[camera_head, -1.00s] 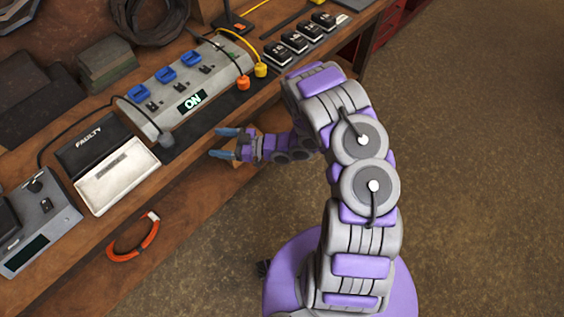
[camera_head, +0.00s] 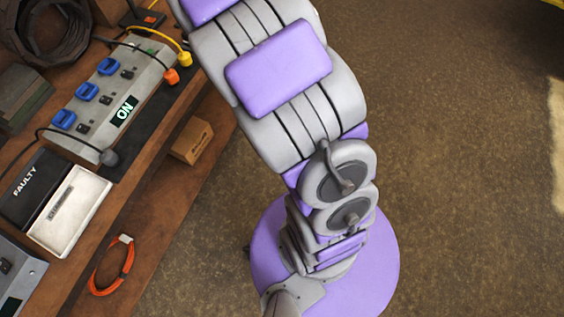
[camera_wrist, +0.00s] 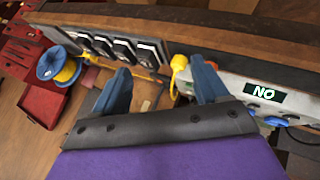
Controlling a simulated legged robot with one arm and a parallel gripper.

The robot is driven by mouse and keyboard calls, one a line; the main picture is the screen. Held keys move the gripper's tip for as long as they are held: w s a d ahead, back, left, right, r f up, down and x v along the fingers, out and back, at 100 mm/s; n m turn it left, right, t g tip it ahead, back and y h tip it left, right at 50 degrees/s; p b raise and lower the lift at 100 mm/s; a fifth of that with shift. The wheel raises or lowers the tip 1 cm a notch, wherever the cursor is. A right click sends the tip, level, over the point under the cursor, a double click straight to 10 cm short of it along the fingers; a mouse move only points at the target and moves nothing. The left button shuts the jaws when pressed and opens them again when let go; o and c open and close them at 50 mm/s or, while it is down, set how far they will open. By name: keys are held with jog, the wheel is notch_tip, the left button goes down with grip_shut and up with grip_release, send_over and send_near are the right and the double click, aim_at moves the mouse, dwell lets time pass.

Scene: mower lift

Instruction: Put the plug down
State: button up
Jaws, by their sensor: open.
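A yellow plug (camera_head: 185,59) and an orange plug (camera_head: 171,76) sit at the far end of the grey power strip (camera_head: 148,70), whose display reads ON. A dark grey plug (camera_head: 109,157) is at its near end. In the wrist view, my gripper (camera_wrist: 160,86) is open, its blue fingers spread with nothing held between them. The yellow plug (camera_wrist: 180,63) shows just left of the right finger, apparently beyond it. The power strip (camera_wrist: 232,86) lies to the right. My gripper is outside the head view.
A FAULTY-labelled box (camera_head: 30,185) with a white tray (camera_head: 70,212), and an orange ring (camera_head: 112,268), lie on the bench side. The wrist view shows a row of black blocks (camera_wrist: 122,49), a yellow spool (camera_wrist: 66,72) and red drawers (camera_wrist: 40,100). Open floor is at right.

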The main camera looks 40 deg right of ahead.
jog(key=s+r+m+g, duration=0.3)
jog(key=s+r, duration=0.1)
jog(key=s, duration=0.7)
jog(key=s+r+m+g+h, duration=0.1)
jog(key=s+r+m+g, duration=0.2)
jog(key=s, duration=0.9)
jog(key=shift+v, duration=1)
jog(key=shift+o, duration=0.4)
jog(key=s+a+r+g+y, duration=0.1)
jog(key=s+a, duration=0.3)
jog(key=s, duration=0.4)
jog(key=s+a+r+m+g+y, duration=0.1)
jog(key=s+a+g, duration=0.2)
jog(key=s, duration=0.6)
jog(key=shift+s+a, duration=0.3)
jog(key=shift+a, duration=0.45)
